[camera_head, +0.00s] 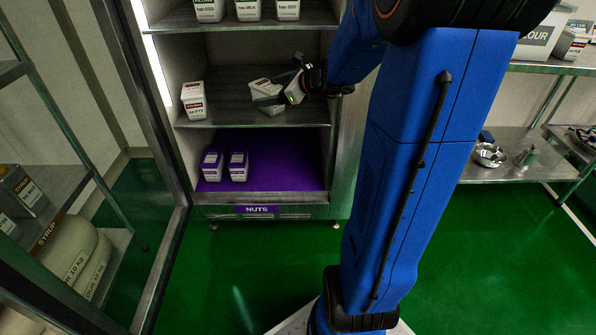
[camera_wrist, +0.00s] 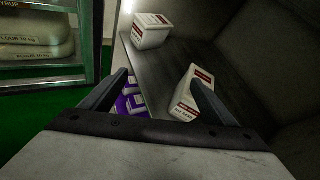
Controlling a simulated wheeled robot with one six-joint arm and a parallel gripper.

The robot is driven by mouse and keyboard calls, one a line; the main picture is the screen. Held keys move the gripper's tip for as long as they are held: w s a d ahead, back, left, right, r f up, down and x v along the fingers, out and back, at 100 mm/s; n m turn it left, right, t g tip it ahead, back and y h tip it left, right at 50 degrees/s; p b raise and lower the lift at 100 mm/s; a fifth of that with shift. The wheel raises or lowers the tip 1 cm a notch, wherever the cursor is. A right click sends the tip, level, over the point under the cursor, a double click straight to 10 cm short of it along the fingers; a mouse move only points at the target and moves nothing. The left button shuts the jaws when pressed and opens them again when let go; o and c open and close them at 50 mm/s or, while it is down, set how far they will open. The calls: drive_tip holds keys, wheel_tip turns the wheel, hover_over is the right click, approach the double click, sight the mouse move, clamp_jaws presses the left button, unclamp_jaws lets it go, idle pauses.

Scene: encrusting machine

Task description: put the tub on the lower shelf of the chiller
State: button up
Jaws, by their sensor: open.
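A white tub with a dark red label (camera_head: 262,88) is on the middle shelf (camera_head: 232,112) of the chiller, right of centre. It looks tilted or turned in the head view. My gripper (camera_head: 276,98) is at this tub, partly covering it. In the wrist view the open fingers (camera_wrist: 160,80) show, and the same tub (camera_wrist: 187,92) is beside and partly behind the right finger. Whether they touch is unclear. A second similar white tub (camera_head: 193,101) stands at the left of that shelf; it also shows in the wrist view (camera_wrist: 152,31).
Below is a purple-floored compartment (camera_head: 285,176) marked NUTS, with two purple-and-white tubs (camera_head: 238,167) at its left and bare floor at its right. More white tubs (camera_head: 248,9) stand on the shelf above. The open chiller door (camera_head: 150,190) is at left.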

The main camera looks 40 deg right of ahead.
drive_tip(key=s+a+n+g, duration=0.6)
drive_tip(key=s+a+n, duration=1)
drive_tip(key=s+a, duration=0.3)
drive_tip(key=s+d+f+n+h, duration=0.2)
drive_tip(key=s+n, duration=0.4)
drive_tip(key=s, duration=0.2)
drive_tip(key=s+d+f+n+g+h, duration=0.1)
drive_tip(key=s+d+n+h, duration=0.1)
drive_tip(key=s+n, duration=0.4)
drive_tip(key=shift+s+d+f+n+g+h, duration=0.35)
drive_tip(key=shift+s+d, duration=0.25)
drive_tip(key=shift+s, duration=0.8)
